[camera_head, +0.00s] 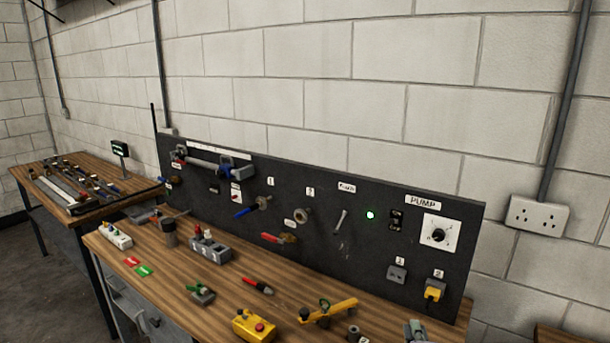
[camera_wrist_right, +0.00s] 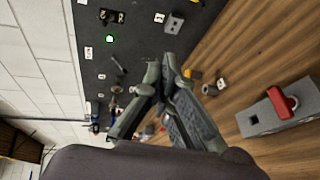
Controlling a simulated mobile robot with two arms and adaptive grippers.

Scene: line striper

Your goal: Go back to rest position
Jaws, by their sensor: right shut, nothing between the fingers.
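My right gripper (camera_head: 418,331) shows only as a small grey-green tip at the bottom edge of the head view, in front of the bench's right part. In the right wrist view its dark fingers (camera_wrist_right: 161,78) are together with nothing between them. They are apart from the black panel and the tools. My left gripper is in neither view.
The wooden bench (camera_head: 185,285) carries a yellow control box (camera_head: 254,326), a yellow-handled tool (camera_head: 330,312) and red-handled pliers (camera_head: 257,286). The black panel (camera_head: 375,262) stands behind with a lit green lamp (camera_head: 370,215). A grey box with a red switch (camera_wrist_right: 282,103) is near the right gripper.

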